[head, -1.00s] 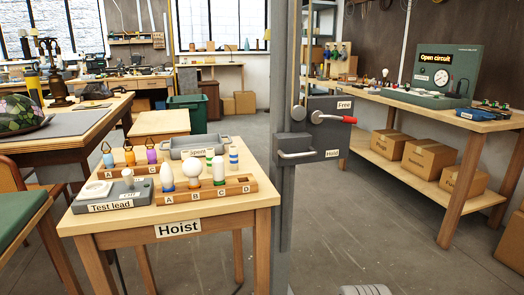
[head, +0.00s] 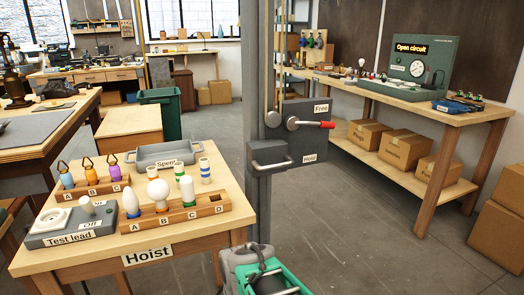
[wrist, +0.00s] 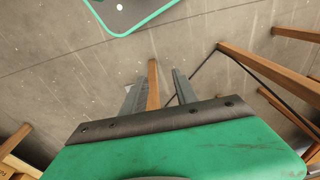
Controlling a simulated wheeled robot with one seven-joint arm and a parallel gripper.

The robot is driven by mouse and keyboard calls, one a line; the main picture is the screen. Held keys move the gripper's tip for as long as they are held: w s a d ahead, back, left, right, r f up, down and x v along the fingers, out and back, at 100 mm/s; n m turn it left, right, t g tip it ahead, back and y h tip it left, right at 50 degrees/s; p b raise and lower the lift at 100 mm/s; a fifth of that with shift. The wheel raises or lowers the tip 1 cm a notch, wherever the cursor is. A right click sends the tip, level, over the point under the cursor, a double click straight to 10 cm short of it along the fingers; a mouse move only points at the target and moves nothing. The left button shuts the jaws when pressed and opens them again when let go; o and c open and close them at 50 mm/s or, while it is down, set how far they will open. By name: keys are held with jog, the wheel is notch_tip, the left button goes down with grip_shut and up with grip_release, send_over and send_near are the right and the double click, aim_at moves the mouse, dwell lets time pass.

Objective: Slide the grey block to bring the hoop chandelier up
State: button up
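The grey block (head: 264,152) sits on the front of the upright grey post (head: 259,200) and has a pale bar handle (head: 270,164) across it. A grey plate (head: 310,143) beside it is marked "Free" above and "Hold" below. A red-tipped lever (head: 311,124) lies about level on that plate. The hoop chandelier is not in view. Part of my grey and green arm (head: 262,275) shows low in the head view, below the block. My gripper (wrist: 158,85) shows two grey fingers standing apart in the wrist view, with only floor and a distant wooden leg between them.
The "Hoist" table (head: 190,232) stands left of the post, with bulbs in a wooden rack (head: 175,214), a grey tray (head: 165,155) and a test-lead box (head: 70,226). A long bench (head: 400,99) runs at the right. Open floor lies right of the post.

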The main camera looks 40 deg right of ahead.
jog(key=s+d+r+m+p, duration=0.5)
jog(key=d+r+p, duration=0.15)
jog(key=d, duration=0.25)
jog(key=m+t+h+p, duration=0.4)
jog(key=m+t+p, duration=0.2)
jog(key=m+t, duration=0.75)
send_near(277, 166)
jog(key=w+f, duration=0.1)
jog(key=w, duration=0.2)
jog(key=shift+n, duration=0.35)
jog(key=x, duration=0.7)
jog(key=shift+d, duration=0.4)
jog(key=shift+w+d, duration=0.1)
jog(key=shift+w, duration=0.25)
grip_shut()
